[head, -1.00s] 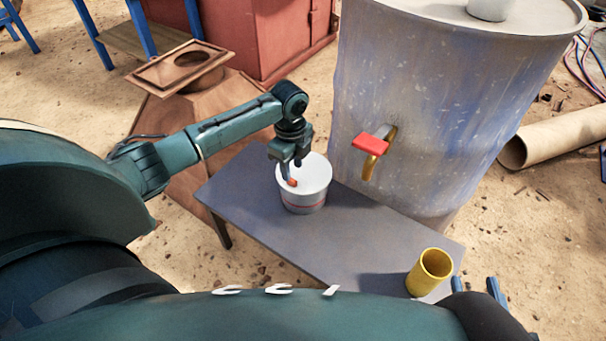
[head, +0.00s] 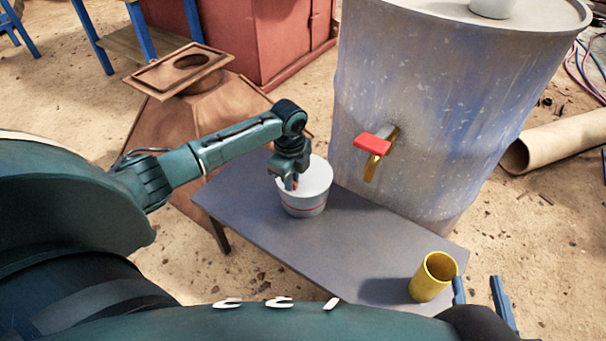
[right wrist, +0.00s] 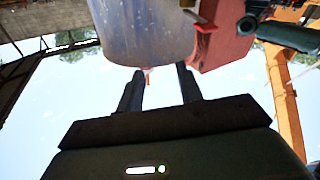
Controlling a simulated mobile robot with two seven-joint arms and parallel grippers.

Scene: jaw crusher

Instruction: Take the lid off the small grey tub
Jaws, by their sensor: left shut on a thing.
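The small grey tub (head: 304,207), with a red stripe round it, stands upright on the grey bench. Its pale lid (head: 319,174) lies on top and looks seated on the rim. My left gripper (head: 291,185) points down at the lid's near left part and is shut on the small red knob (head: 296,184), which its fingers mostly hide. My right gripper (head: 482,299) is at the lower right, beyond the yellow cup. In the right wrist view its fingers (right wrist: 160,75) are apart with nothing between them.
A yellow cup (head: 432,277) stands at the bench's (head: 350,238) right end. A large weathered drum (head: 430,110) with a red-handled tap (head: 373,145) stands close behind the bench. A brown hopper-like piece (head: 165,125) is at the back left. The bench between tub and cup is clear.

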